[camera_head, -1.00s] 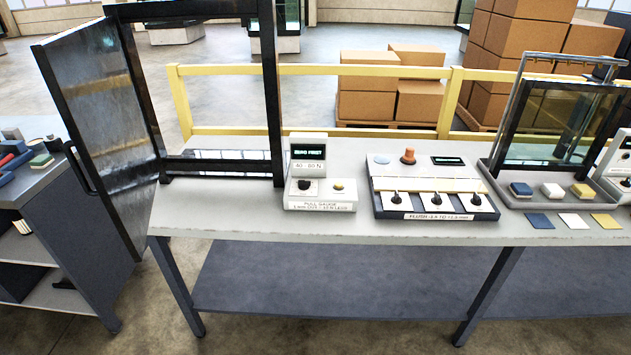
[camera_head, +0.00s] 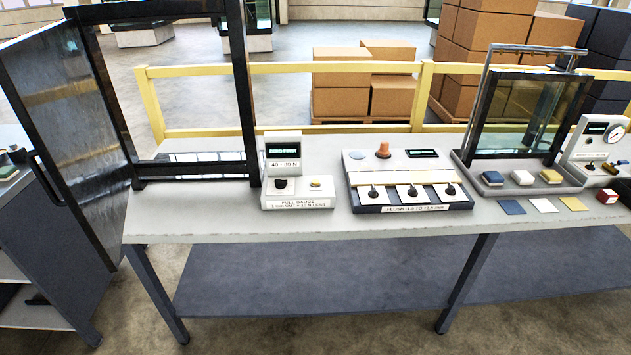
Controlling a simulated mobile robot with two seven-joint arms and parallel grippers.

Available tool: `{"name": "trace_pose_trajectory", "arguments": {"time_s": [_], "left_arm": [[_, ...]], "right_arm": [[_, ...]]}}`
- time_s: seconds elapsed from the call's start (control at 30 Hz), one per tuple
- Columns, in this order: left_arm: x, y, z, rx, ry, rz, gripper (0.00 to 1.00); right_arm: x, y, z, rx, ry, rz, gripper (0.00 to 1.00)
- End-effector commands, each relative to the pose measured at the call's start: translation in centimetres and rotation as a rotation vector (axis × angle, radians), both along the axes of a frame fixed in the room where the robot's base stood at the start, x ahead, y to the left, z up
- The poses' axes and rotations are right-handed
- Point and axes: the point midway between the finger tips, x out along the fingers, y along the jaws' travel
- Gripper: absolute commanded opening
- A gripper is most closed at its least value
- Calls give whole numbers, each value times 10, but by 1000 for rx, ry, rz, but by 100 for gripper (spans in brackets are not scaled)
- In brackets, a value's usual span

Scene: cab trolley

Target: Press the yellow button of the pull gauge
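The pull gauge (camera_head: 296,201) is a white box on the table, with an upright display panel (camera_head: 283,150) at its back. A label under its small screen reads about 40 - 80 N. On its top sit a black knob (camera_head: 281,184) at left and the small yellow button (camera_head: 315,183) at right. Nothing covers the button. Neither of my grippers shows in the head view.
A grey worktable (camera_head: 180,224) carries a black door frame with an open glass door (camera_head: 62,125) at left. Right of the gauge stand a flush gauge box (camera_head: 411,204), a small glass frame (camera_head: 524,120) with colored blocks, and a dial instrument (camera_head: 597,148). A yellow rail (camera_head: 200,131) runs behind.

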Motion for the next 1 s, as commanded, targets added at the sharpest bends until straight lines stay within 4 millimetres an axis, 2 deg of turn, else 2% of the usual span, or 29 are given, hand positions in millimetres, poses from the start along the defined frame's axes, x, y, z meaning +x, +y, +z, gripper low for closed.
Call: {"name": "trace_pose_trajectory", "arguments": {"time_s": [0.03,0.23,1.0], "left_arm": [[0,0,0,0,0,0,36],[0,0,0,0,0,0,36],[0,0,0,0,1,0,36]], "right_arm": [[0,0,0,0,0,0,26],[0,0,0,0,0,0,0],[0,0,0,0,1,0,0]]}}
